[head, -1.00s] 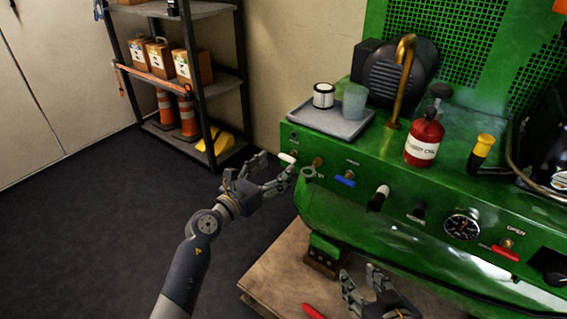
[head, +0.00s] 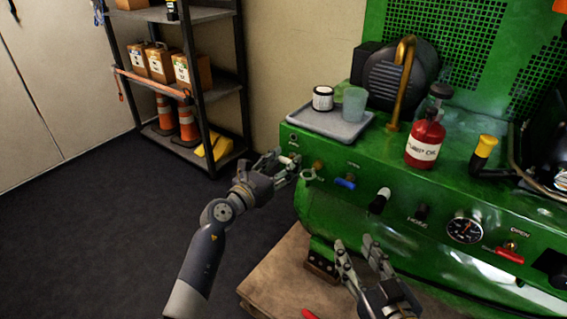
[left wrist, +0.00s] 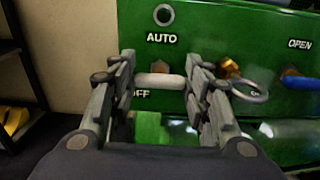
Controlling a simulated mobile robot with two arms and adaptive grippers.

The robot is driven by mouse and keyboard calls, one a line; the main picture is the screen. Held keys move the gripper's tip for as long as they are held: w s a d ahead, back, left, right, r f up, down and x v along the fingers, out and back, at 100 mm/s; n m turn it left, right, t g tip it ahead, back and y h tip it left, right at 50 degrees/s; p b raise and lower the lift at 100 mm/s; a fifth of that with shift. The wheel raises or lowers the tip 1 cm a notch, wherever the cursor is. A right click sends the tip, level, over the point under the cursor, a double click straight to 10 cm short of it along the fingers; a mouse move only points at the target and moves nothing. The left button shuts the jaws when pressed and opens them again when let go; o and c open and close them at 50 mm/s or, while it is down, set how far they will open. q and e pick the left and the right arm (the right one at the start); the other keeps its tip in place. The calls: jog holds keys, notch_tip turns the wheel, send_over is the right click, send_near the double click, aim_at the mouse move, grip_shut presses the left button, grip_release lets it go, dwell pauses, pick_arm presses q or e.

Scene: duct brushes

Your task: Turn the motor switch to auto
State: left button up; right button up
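The motor switch (left wrist: 160,80) shows in the left wrist view as a white handle lying roughly sideways on the green panel. The word AUTO is above it and a partly covered OFF label is below. My left gripper (left wrist: 158,72) is open, with one finger on each side of the handle; I cannot tell whether either touches it. In the head view my left gripper (head: 282,165) is at the panel's left end and largely hides the switch. My right gripper (head: 356,242) is open and empty, low in front of the green machine.
A brass fitting with a ring (left wrist: 238,82) sits just right of the left gripper's right finger. A blue-handled valve (head: 345,182) and a black-and-white lever (head: 379,201) are further right. A grey tray (head: 320,122) lies on top. A wooden pallet (head: 275,278) is below.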

pick_arm(q)
jog(key=shift+c, duration=0.6)
pick_arm(e)
jog(key=shift+f, duration=0.1)
